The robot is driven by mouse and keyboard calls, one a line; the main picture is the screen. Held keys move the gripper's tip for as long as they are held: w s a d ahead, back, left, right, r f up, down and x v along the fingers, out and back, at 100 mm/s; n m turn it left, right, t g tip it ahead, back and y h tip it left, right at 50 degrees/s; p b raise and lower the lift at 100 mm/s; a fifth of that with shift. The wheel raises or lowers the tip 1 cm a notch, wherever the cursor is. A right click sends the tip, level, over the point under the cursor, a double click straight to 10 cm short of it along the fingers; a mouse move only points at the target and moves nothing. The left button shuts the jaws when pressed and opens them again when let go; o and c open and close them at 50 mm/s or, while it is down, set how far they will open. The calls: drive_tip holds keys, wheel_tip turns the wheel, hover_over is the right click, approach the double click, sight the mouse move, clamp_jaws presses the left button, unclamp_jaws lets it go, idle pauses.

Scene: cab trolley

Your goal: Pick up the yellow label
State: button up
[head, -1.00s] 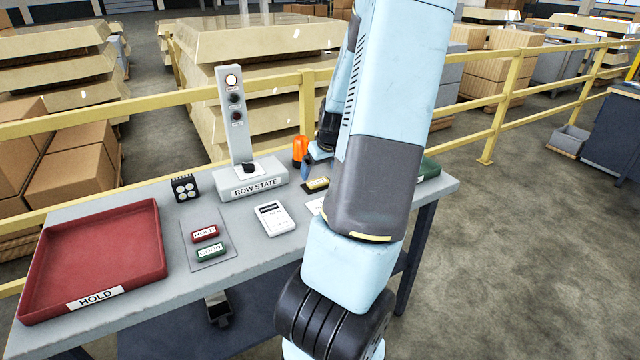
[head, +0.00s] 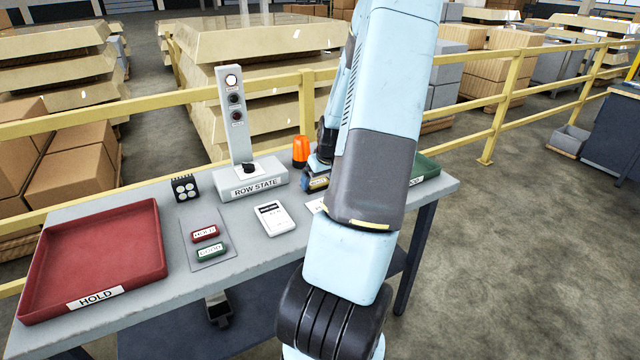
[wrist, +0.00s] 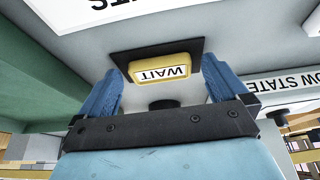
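The yellow label (wrist: 160,73) reads WAIT, upside down in the wrist view, and sits on a dark square pad (wrist: 128,55) on the grey table. My gripper (wrist: 163,68) is open, with one blue finger to either side of the label and a visible gap at each side. I cannot tell its exact height above the table. In the head view my gripper (head: 314,178) is low over the table just right of the ROW STATE stand, and my arm and fingers cover most of the label.
The ROW STATE stand (head: 253,181) and an orange cylinder (head: 300,151) are close by. A green tray (head: 427,167) is right. A yellow railing (head: 275,83) runs behind.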

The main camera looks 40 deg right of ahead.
drive_tip(key=c, duration=0.9)
